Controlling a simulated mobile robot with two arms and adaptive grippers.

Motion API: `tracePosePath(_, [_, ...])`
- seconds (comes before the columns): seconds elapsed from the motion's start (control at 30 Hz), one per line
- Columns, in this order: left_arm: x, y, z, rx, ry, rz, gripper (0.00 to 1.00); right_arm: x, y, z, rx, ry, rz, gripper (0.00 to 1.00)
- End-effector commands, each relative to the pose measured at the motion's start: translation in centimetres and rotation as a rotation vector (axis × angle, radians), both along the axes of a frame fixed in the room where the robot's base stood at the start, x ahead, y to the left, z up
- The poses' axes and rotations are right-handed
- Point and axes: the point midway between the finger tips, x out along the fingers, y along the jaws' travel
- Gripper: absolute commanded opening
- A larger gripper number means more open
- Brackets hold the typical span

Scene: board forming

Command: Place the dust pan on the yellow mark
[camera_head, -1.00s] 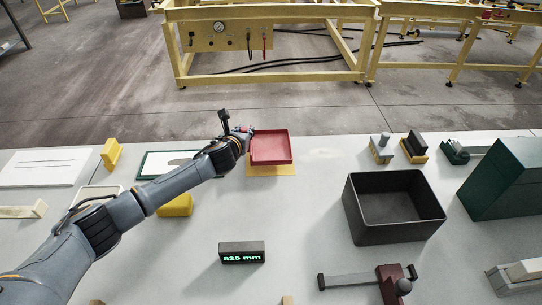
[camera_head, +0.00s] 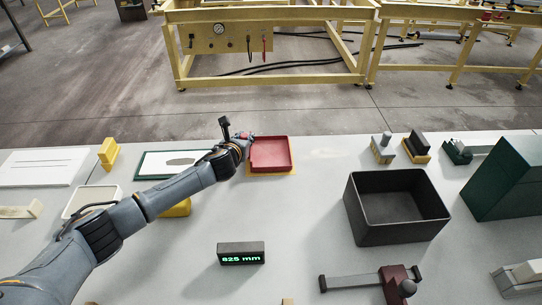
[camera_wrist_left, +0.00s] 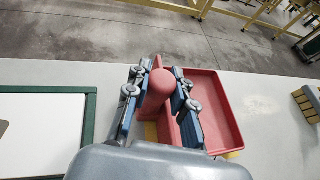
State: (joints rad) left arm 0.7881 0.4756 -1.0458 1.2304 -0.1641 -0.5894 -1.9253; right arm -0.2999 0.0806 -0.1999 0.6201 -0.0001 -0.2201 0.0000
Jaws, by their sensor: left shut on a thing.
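The red dust pan (camera_head: 270,153) is at the far side of the table, over the yellow mark (camera_head: 285,173). Only thin strips of the mark show around the pan in the head view. My left gripper (camera_head: 244,137) is at the pan's left side. In the left wrist view, the two fingers of my left gripper (camera_wrist_left: 158,100) are closed around the pan's red handle, and the pan's tray (camera_wrist_left: 218,108) extends to the right. A bit of the yellow mark (camera_wrist_left: 151,131) shows beside the handle. Whether the pan touches the table is hard to tell. My right gripper is not in view.
A green-framed board (camera_head: 160,165) lies left of the pan, partly behind my left arm. A black open bin (camera_head: 398,215) stands to the right, with small tools behind it. A display block (camera_head: 241,253) reads 825 mm. The table just right of the pan is clear.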

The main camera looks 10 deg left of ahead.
Motion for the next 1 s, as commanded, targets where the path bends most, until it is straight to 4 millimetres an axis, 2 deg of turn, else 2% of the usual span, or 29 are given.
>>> tracePosePath(0.47, [0.01, -0.05, -0.56, -0.001, -0.001, -0.001, 0.00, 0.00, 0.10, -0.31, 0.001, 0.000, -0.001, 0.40])
tracePosePath(0.5, [0.02, -0.05, -0.46, -0.001, -0.001, -0.001, 0.31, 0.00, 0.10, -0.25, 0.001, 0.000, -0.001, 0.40])
tracePosePath(0.6, [0.03, -0.04, -0.46, -0.001, -0.001, -0.001, 0.50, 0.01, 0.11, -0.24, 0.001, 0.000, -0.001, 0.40])
tracePosePath(0.8, [0.02, -0.02, -0.47, -0.001, -0.001, 0.000, 0.50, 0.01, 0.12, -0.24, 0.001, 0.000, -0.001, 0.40])
tracePosePath(0.83, [-0.01, -0.01, -0.56, 0.000, 0.000, 0.000, 0.52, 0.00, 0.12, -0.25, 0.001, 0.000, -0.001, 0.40])
tracePosePath(0.9, [-0.02, 0.00, -0.57, 0.000, 0.001, 0.000, 0.65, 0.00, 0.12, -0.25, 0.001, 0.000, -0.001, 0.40])
tracePosePath(1.0, [-0.01, 0.00, -0.56, 0.000, 0.000, 0.000, 0.65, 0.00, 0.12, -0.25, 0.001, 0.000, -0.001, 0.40])
